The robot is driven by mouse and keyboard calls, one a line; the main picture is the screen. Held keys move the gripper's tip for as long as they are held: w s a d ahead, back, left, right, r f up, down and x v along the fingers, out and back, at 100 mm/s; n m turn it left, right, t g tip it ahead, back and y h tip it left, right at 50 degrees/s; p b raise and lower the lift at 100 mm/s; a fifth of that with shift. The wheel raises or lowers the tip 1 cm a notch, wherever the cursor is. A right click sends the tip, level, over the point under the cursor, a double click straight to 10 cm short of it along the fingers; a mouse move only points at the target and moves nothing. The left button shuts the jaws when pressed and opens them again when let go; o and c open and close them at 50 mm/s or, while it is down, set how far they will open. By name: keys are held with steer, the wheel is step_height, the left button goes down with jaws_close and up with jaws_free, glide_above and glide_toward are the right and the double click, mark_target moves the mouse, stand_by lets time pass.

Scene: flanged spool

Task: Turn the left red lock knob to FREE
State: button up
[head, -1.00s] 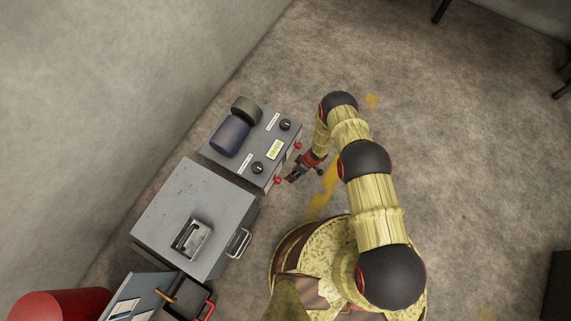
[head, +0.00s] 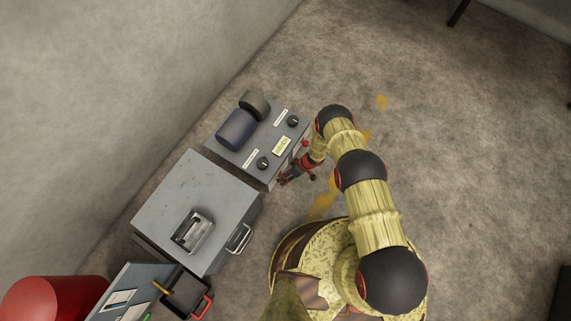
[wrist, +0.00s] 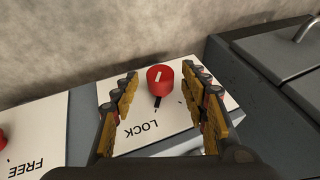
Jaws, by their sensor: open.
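In the wrist view a red lock knob (wrist: 160,78) with a white line on its cap stands on a white plate (wrist: 185,118). A black mark and the word LOCK, appearing upside down, lie below it. My gripper (wrist: 162,85) is open, with its yellow-padded fingers on either side of the knob; contact is not visible. In the head view my gripper (head: 290,176) is at the front of the grey control box (head: 270,178), at its lower end, and hides this knob. The other red knob (head: 305,143) shows further up the front; it is partly in the wrist view (wrist: 2,138), by FREE.
The box carries a dark blue cylinder (head: 236,130), a dark grey disc (head: 255,103) and two black dials (head: 263,163). A grey cabinet (head: 165,195) with a handle stands close beside it. A red cylinder (head: 55,300) is at lower left. The floor to the right is open.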

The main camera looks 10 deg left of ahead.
steer(key=shift+c, duration=1.3)
steer(key=c, duration=0.9)
